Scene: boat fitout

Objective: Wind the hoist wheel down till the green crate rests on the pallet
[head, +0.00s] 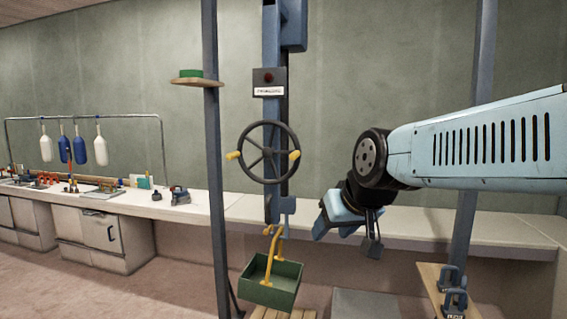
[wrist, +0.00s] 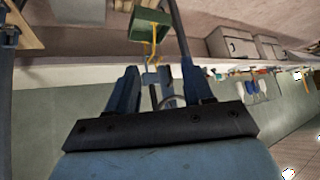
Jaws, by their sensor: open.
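The hoist wheel (head: 269,152), dark with spokes and two yellow handles, is mounted on a blue post. The handles sit at its left and right sides. Below it the green crate (head: 284,296) hangs by a yellow bail, looking slightly tilted. Wooden pallet slats (head: 309,315) show under it at the picture's bottom edge; the gap between them is not clear. My gripper (head: 372,247) is open and empty, right of the wheel and lower, apart from it. In the wrist view my gripper's fingers (wrist: 157,88) are spread, with the crate (wrist: 150,25) beyond them, upside down.
A dark upright (head: 216,180) with a small shelf (head: 197,82) stands left of the wheel. A long white bench (head: 400,225) runs behind. A box with a red button (head: 268,77) is above the wheel. Another post (head: 470,180) and a wooden board with blue clamps (head: 455,295) are at right.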

